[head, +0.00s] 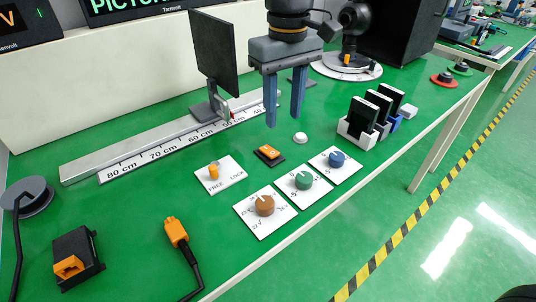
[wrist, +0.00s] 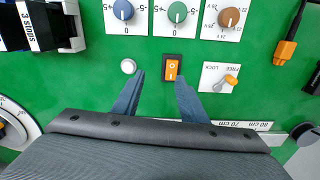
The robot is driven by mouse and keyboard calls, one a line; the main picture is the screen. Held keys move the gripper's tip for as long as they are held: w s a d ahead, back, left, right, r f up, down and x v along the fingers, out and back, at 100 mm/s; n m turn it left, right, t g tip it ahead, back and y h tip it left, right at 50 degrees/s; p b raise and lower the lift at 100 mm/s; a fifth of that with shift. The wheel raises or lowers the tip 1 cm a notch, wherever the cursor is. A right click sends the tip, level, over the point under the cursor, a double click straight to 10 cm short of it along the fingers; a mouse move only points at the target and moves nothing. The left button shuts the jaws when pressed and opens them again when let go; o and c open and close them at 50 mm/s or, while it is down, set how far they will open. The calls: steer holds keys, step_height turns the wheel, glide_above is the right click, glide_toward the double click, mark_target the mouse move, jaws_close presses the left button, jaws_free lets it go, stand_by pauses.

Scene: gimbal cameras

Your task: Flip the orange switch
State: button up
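The orange rocker switch (head: 268,152) sits in a small black housing on the green bench, and its marks show in the wrist view (wrist: 172,67). My gripper (head: 284,121) is open and empty, fingers pointing down, above the bench and behind the switch. In the wrist view my fingertips (wrist: 160,76) are apart, with the switch just beyond the right one. A separate orange lever (head: 213,171) stands on a white FREE/LOCK plate left of the switch; it also shows in the wrist view (wrist: 230,80).
Brown (head: 264,205), green (head: 303,180) and blue (head: 337,159) knobs stand in front of the switch. A white button (head: 300,138) is to its right. A ruler rail (head: 165,146) with a black screen (head: 214,50) is behind. Black slabs (head: 378,106) stand at right.

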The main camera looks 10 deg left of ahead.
mark_target(266, 148)
steer(key=shift+n, duration=0.6)
steer(key=shift+s+a+f+b, duration=0.1)
steer(key=shift+a+f+b, duration=0.45)
steer(key=shift+f, duration=0.85)
steer(key=shift+s+a+f+b, duration=0.1)
steer(key=shift+a+f+b, duration=0.35)
steer(key=shift+f, duration=1)
steer(key=shift+s+a+f+b, duration=0.1)
steer(key=shift+a+f+b, duration=0.2)
steer(key=shift+a+f, duration=0.8)
steer(key=shift+d+f, duration=0.25)
steer(key=shift+d, duration=0.1)
